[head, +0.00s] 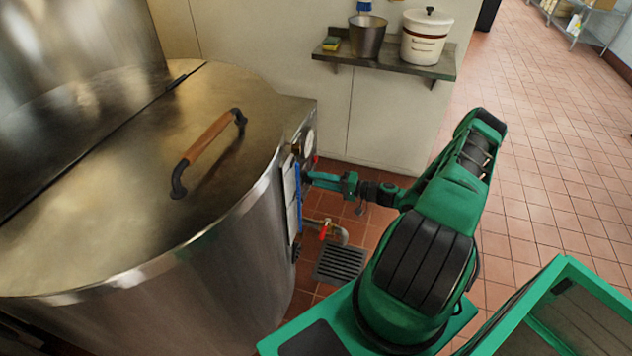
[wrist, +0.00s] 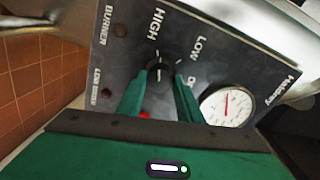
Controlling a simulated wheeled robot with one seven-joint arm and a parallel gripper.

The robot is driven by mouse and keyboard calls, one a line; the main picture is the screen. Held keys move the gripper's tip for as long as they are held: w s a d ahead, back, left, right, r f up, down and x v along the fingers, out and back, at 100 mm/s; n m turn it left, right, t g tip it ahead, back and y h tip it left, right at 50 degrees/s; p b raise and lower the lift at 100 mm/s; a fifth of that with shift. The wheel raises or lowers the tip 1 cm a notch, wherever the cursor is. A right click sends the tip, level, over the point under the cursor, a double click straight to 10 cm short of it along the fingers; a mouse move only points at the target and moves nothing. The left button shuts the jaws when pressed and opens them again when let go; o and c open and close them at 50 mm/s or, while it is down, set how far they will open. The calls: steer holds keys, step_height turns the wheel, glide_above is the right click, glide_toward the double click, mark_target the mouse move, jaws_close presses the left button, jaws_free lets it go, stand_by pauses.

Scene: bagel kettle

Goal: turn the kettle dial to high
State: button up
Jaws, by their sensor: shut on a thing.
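The large steel kettle (head: 225,260) fills the left of the head view, its lid closed. Its control panel is on its right side; the wrist view shows this panel (wrist: 110,75) close up, with HIGH and LOW labels. The black kettle dial (wrist: 158,78) sits between my fingertips. A pale line on the dial appears to point toward the HIGH side, but its exact setting is hard to tell. My gripper (wrist: 160,88) is shut on the dial, a green finger on each side. In the head view my gripper (head: 309,179) reaches the panel, and the dial is hidden.
A round white gauge (wrist: 228,104) is right of the dial. Below the panel, a drain pipe with a red-handled valve (head: 325,231) stands over a floor grate (head: 341,264). A wall shelf (head: 385,66) holds a metal pot and a crock. Open tiled floor lies to the right.

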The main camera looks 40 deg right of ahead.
steer(key=shift+s+a+f+n, duration=0.2)
steer(key=shift+f+n, duration=0.05)
steer(key=shift+n, duration=0.45)
steer(key=o, duration=1)
steer(key=shift+o, duration=0.2)
steer(key=shift+w+r, duration=0.1)
steer(key=shift+d, duration=0.1)
steer(key=v, duration=1)
steer(key=shift+s+d, duration=0.2)
steer(key=shift+s, duration=0.15)
steer(key=shift+n, duration=0.3)
